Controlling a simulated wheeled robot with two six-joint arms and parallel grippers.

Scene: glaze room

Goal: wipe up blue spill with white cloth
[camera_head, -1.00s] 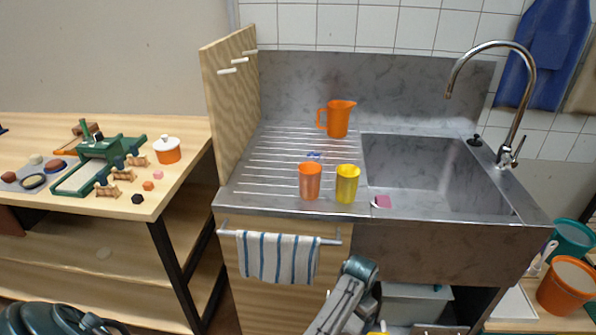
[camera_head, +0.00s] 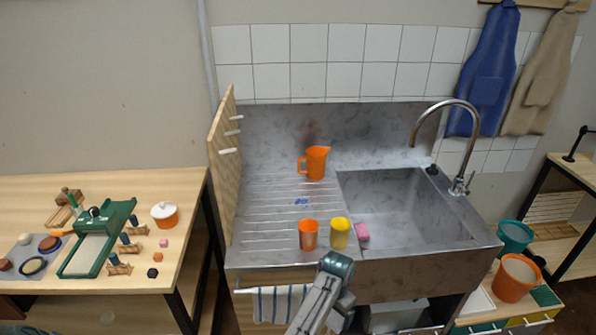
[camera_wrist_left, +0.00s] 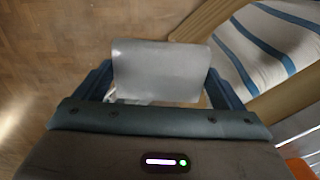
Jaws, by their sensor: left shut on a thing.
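The blue spill (camera_head: 301,202) is a small blue patch on the ribbed metal drainboard (camera_head: 262,212), behind the orange cup (camera_head: 308,236) and the yellow cup (camera_head: 340,234). My left gripper (camera_head: 336,264) is at the counter's front edge, below the yellow cup in the picture. In the left wrist view my left gripper (camera_wrist_left: 160,88) is shut on a pale grey-white flat piece, which looks like the white cloth (camera_wrist_left: 160,70). In the head view I cannot make out the cloth; the arm seems to hide it. My right gripper is not in view.
An orange jug (camera_head: 316,163) stands behind the spill. A pink sponge (camera_head: 362,232) lies by the sink (camera_head: 400,205). A striped towel (camera_head: 278,304) hangs in front. A wooden peg board (camera_head: 222,165) walls the left side. A worktable (camera_head: 185,215) stands left.

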